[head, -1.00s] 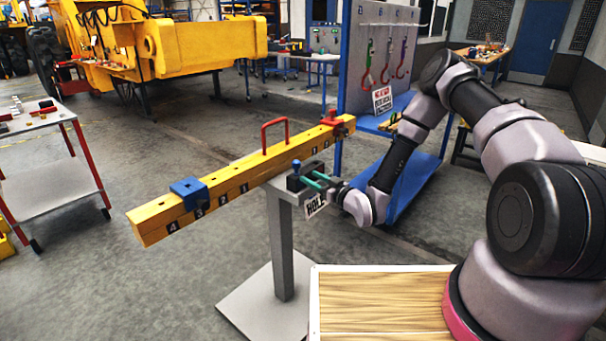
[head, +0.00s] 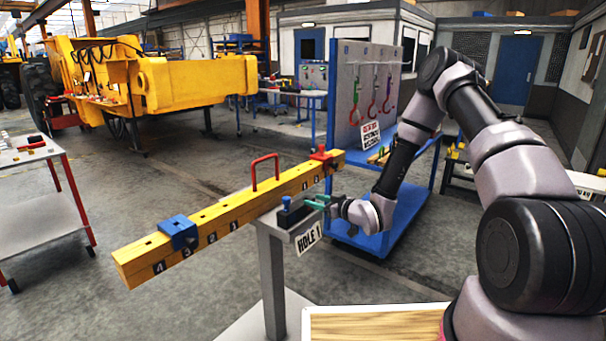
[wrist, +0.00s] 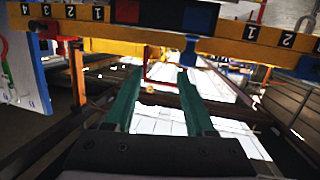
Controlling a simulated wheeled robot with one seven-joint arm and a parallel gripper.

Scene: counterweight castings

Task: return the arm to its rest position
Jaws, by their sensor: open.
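My gripper (head: 316,202) has green fingers and is at the end of my arm, close to the near side of the yellow numbered beam (head: 215,222). In the wrist view my gripper (wrist: 158,90) shows its two fingers apart with nothing between them. The beam (wrist: 125,32) crosses the top of that view. My arm reaches out from the right of the head view, bent at a raised elbow. Whether the fingers touch the dark block (head: 292,212) on the stand cannot be told.
The beam rests on a grey stand (head: 271,270) with a "HOLE 1" sign (head: 308,238). It carries a blue block (head: 178,232), a red handle (head: 265,172) and a red block (head: 320,154). A blue rack (head: 375,225) stands behind my forearm. Open floor lies left of the stand.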

